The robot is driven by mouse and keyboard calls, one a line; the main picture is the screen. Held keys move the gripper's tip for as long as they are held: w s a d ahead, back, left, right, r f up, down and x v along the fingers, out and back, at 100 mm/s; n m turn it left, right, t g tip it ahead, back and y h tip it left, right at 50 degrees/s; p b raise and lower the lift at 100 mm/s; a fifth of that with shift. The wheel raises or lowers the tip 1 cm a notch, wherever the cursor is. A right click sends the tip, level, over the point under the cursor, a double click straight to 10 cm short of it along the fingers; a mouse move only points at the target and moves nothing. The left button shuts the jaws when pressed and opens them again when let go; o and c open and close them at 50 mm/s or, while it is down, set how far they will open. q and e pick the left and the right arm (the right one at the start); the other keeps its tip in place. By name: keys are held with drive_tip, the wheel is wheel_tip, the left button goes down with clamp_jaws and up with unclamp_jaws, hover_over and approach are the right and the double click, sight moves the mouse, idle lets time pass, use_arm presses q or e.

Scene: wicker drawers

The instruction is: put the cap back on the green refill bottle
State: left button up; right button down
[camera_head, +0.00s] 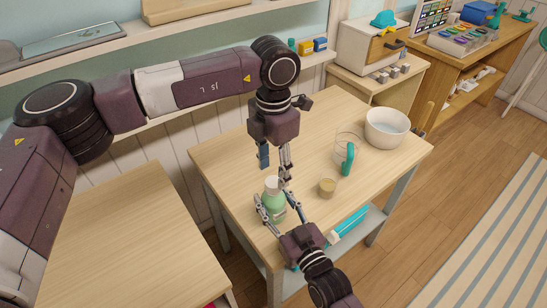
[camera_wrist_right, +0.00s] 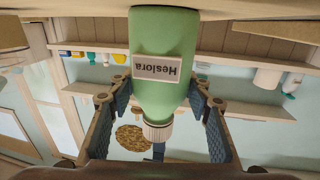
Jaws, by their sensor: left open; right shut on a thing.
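The green refill bottle (camera_head: 274,202) stands upright near the table's front left corner. It shows upside down in the right wrist view (camera_wrist_right: 165,65), with a label reading "Heslora". A white ribbed cap (camera_wrist_right: 158,132) is on its neck; I cannot tell how tightly it sits. It shows pale in the head view (camera_head: 273,183). My right gripper (camera_head: 279,212) is shut around the bottle's body, one finger on each side. My left gripper (camera_head: 275,171) points down just above the cap, its fingers apart and empty.
A small tan cylinder (camera_head: 327,188) stands right of the bottle. Behind it are a teal-handled thing (camera_head: 347,160) and a white bowl (camera_head: 387,128). A teal item (camera_head: 348,223) lies on the shelf below. The table's back left part is clear.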

sight(273, 181)
use_arm(q)
drive_tip(key=shift+f, duration=2.1)
drive_tip(key=c, duration=1.2)
drive_tip(key=o, duration=1.4)
drive_tip(key=shift+c, duration=0.2)
drive_tip(key=shift+r, duration=0.1)
wheel_tip(273, 181, up, 12)
